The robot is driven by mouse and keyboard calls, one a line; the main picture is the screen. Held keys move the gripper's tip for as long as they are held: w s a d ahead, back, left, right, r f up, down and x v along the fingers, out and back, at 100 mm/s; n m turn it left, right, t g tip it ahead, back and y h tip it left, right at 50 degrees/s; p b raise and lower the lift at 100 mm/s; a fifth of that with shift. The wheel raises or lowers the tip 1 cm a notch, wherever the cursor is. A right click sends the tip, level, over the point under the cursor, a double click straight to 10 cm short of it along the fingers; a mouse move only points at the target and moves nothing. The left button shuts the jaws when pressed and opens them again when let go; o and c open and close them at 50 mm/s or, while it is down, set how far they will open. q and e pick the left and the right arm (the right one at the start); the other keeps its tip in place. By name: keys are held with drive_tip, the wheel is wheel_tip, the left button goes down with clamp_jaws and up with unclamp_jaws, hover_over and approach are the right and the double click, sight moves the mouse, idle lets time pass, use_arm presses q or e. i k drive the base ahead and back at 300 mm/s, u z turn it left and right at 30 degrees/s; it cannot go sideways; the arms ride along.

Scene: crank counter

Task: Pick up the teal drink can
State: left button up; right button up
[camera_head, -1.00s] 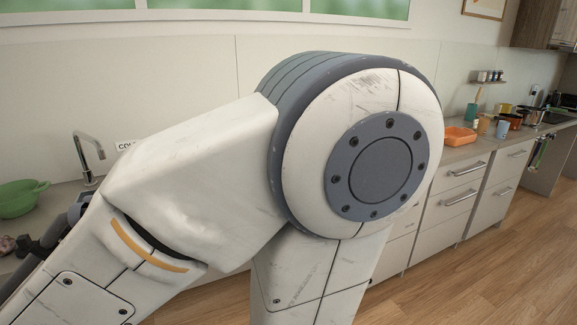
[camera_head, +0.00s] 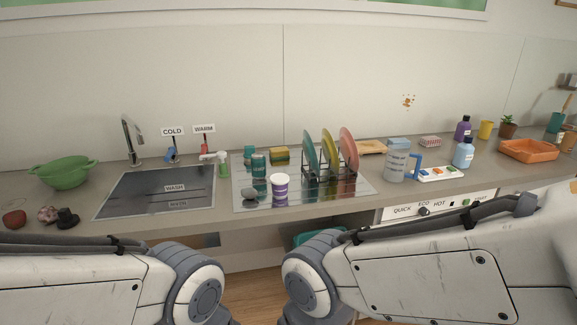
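Two small teal things stand close together on the shiny drainer: a teal cylinder (camera_head: 258,166), which looks like the drink can, and another teal item (camera_head: 249,156) just behind it to the left. They are too small to tell apart for certain. The cylinder stands upright, with nothing holding it. My two arms cross the bottom of the view, left and right, below the counter front. Both grippers are out of view.
A purple-and-white tub (camera_head: 280,187) and a grey stone (camera_head: 249,194) stand in front of the teal cylinder. A dish rack with plates (camera_head: 311,152) is to the right, a yellow-green sponge (camera_head: 279,155) behind. The sink (camera_head: 150,206) and spray bottle (camera_head: 221,164) are left.

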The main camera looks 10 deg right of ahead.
sight(258, 160)
drive_tip(key=u, duration=0.35)
drive_tip(key=i, duration=0.5)
drive_tip(key=u, duration=0.5)
drive_tip(key=i, duration=1.4)
drive_tip(key=z, duration=0.55)
